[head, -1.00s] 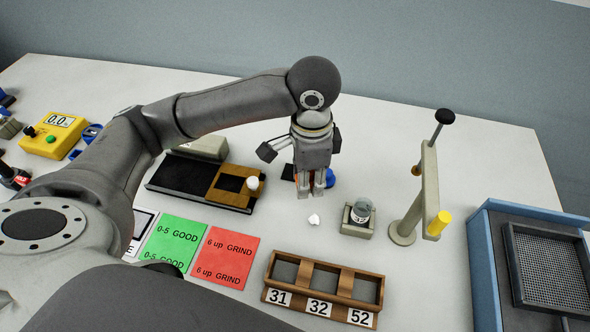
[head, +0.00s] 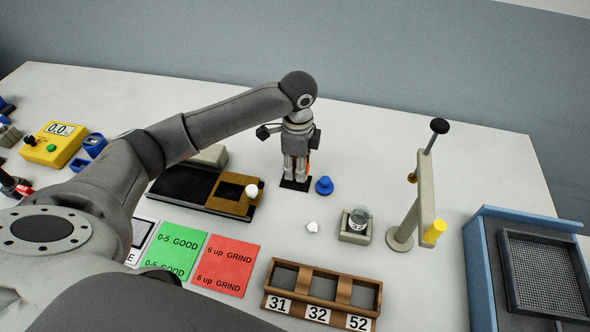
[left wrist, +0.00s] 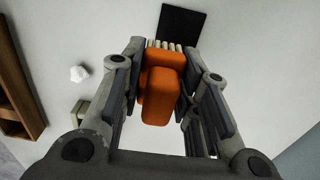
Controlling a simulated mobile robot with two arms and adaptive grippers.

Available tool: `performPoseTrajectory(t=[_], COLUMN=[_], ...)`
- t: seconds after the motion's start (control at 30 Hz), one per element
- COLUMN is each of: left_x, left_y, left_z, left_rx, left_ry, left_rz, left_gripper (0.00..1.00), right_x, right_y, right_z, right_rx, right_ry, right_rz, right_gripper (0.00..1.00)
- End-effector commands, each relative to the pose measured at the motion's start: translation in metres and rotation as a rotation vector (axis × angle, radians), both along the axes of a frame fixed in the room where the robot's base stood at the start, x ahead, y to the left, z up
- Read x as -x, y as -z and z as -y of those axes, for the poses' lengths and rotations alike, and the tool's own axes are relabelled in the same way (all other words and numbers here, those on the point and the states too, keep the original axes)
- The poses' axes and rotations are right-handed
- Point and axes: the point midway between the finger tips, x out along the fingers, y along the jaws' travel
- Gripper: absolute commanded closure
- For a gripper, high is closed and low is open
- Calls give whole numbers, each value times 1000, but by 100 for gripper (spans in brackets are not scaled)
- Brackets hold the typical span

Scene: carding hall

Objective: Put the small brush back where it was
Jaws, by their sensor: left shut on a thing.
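The small brush has an orange handle and pale bristles. It is clearest in the left wrist view (left wrist: 160,88), between the fingers of my left gripper (left wrist: 164,92), which is shut on it. In the head view only a sliver of orange (head: 308,168) shows beside the fingers. There, my left gripper (head: 295,178) points down over a small black pad (head: 296,185). The pad also shows in the left wrist view (left wrist: 183,24), just beyond the bristles. I cannot tell whether the brush touches it. My right gripper is not in view.
A blue knobbed piece (head: 324,186) stands close right of the pad. A black-and-wood board (head: 185,186) with a white knob lies left. A white tuft (head: 312,227), a holder with a jar (head: 355,235) and a lever stand (head: 401,240) are nearer and right.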

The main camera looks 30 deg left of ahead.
Motion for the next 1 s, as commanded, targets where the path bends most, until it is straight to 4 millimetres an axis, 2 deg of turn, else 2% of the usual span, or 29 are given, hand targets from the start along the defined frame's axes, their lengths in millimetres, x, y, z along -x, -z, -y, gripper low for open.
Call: performPoseTrajectory(t=[0.1, 0.37, 0.6, 0.97, 1.0], left_x=[-9, -17, -17, -18, -18], left_y=[14, 27, 57, 62, 62], left_z=[-8, -15, -15, -15, -15], left_rx=[0, 1, 0, 0, 0], left_ry=[-2, -1, 0, 0, 1], left_rz=[-1, 1, 0, 2, 2], left_gripper=[100, 100, 100, 100, 66], right_x=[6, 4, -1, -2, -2], right_y=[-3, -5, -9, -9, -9], right_z=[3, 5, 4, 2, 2], right_rx=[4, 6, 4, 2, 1], right_ry=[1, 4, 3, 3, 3], right_rz=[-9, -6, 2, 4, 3], right_gripper=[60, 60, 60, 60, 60])
